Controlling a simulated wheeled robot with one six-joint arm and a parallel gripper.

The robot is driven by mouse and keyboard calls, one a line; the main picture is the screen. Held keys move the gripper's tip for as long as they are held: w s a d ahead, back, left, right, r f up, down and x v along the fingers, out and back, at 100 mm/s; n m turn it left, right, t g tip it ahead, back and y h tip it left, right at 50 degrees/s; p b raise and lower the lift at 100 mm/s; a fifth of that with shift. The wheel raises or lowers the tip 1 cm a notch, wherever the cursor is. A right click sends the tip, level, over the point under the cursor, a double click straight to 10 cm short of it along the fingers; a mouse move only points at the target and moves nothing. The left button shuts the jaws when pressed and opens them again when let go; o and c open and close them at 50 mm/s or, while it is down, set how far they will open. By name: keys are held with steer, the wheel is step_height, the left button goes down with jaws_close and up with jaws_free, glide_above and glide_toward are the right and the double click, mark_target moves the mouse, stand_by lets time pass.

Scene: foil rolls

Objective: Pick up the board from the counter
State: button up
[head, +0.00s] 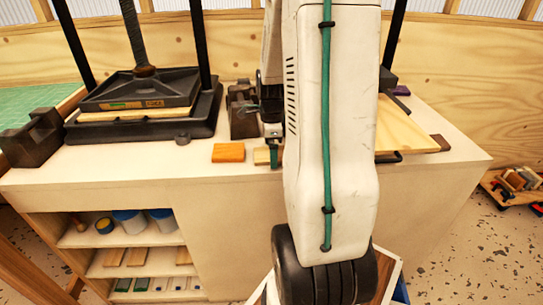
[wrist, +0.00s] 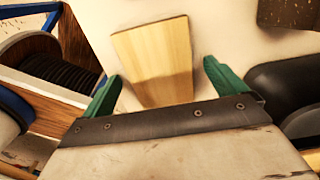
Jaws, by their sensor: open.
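A small pale wooden board (wrist: 155,55) lies on the cream counter (wrist: 222,28) in the wrist view. In the head view a sliver of pale board (head: 262,156) shows beside my gripper (head: 275,155), and the rest is hidden by my arm. My gripper (wrist: 160,72) is open, with a green finger on each side of the board's near part in the wrist view. Bare counter shows between the board and the right finger. The left finger is closer to the board. I cannot tell how far above the counter the fingertips are.
An orange block (head: 228,152) lies left of my gripper. A black press (head: 140,95) stands further left, with a dark block (head: 35,135) beside it. A larger wooden board (head: 405,132) lies to the right. Shelves with tubs (head: 130,220) are below the counter.

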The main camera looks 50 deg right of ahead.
steer(key=shift+f, duration=0.1)
steer(key=shift+c, duration=0.3)
steer(key=c, duration=1)
